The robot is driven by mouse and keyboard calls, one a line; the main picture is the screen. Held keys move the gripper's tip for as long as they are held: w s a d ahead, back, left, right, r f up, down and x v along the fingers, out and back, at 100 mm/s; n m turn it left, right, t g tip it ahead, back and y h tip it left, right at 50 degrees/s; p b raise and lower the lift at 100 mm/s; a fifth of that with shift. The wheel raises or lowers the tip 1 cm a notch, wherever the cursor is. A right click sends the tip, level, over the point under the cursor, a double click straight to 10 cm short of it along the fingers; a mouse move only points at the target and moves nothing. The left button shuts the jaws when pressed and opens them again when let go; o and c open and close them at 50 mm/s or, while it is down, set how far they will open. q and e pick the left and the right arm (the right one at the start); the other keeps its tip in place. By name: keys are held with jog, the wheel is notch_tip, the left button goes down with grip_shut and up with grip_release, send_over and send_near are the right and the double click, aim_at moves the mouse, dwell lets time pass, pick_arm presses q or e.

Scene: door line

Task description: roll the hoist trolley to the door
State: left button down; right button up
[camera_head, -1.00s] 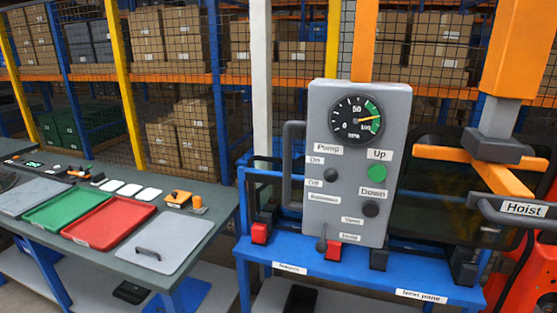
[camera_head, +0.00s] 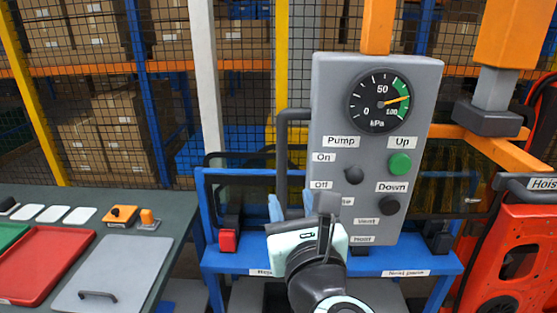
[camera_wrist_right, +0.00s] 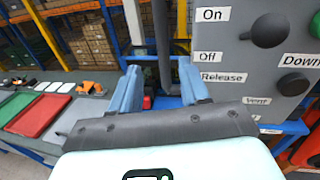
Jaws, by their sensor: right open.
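A grey panel (camera_head: 334,100) carries a kPa gauge (camera_head: 380,100), Pump and Up/Down labels, a green button and dark knobs. A dark upright handle (camera_head: 281,150) is on its left side and also shows in the wrist view (camera_wrist_right: 163,45). My right gripper (camera_head: 291,205) is open, its blue fingers pointing at the handle's lower part. In the wrist view the handle lies in line with the gap between the fingers; I cannot tell whether it is inside. A grey bar labelled Hoist (camera_head: 517,186) is at the right edge, above a red body (camera_head: 515,245). My left gripper is out of view.
A blue stand (camera_head: 231,260) with a red block (camera_head: 228,241) is below the panel. A bench at left holds a red tray (camera_head: 40,262) and a grey lid (camera_head: 115,275). Mesh fencing and racks of boxes stand behind. No door is recognisable.

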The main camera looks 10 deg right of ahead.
aim_at(284, 164)
jog(key=shift+m, duration=0.5)
jog(key=w+p, duration=0.1)
jog(key=w, duration=0.3)
jog(key=w+d+r, duration=0.1)
jog(key=w, duration=0.3)
jog(key=w+p, duration=0.1)
jog(key=w, duration=0.3)
jog(key=shift+d+r+p, duration=0.25)
jog(key=shift+r+p, duration=0.05)
jog(key=shift+p, duration=0.05)
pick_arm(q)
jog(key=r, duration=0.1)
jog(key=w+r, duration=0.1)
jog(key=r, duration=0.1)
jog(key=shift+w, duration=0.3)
pick_arm(e)
grip_shut()
